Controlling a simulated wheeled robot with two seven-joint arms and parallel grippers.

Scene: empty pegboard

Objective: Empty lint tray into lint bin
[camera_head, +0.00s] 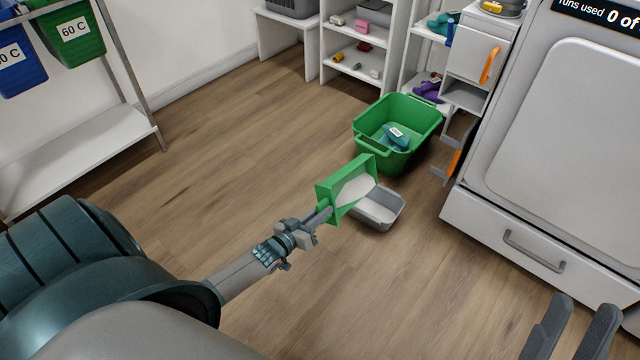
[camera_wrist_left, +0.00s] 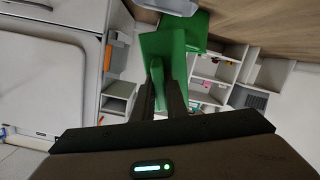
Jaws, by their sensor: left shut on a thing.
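The green lint tray (camera_head: 326,190) is held tilted in the head view, with a pale whitish patch of lint (camera_head: 354,191) at its open side. My left gripper (camera_head: 322,213) is shut on the tray's handle; the tray also shows in the left wrist view (camera_wrist_left: 160,45), between the fingers (camera_wrist_left: 160,98). The grey lint bin (camera_head: 388,203) stands on the floor just right of and below the tray, which partly hides it. I cannot tell whether any lint lies in the bin. My right gripper (camera_head: 572,328) is open and empty at the lower right.
A green basket (camera_head: 410,102) with a teal item stands on the floor behind the bin. A large white machine (camera_head: 520,235) with a drawer handle is at right. White shelves stand at the back, a rack with hanging bins at left. The floor at left is clear.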

